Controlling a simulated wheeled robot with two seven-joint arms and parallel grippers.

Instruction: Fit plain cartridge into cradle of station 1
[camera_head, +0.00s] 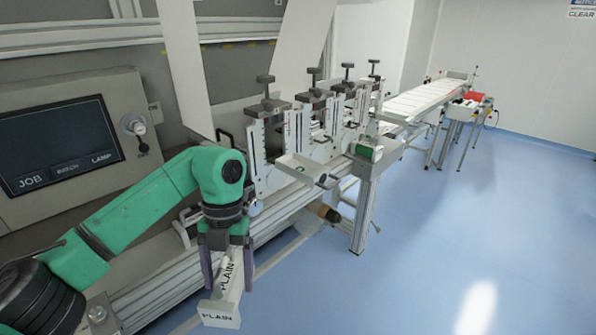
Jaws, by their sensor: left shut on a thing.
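My left gripper (228,274) reaches in from the left on a green arm and points down. It is shut on the white plain cartridge (219,314), which reads "PLAIN" on two faces and hangs below the fingers. The nearest station (272,148), with a black knob on top, stands to the right of and beyond the gripper. A white tray-like part (306,168) with a small green mark juts out from it. No station number is readable, so I cannot tell which is station 1. The held cartridge is apart from the stations. My right gripper is not in view.
A control panel with a dark screen (58,146) is at the left, near my arm. Several similar stations run back in a row toward a white conveyor (425,99). The blue floor (470,220) at right is clear.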

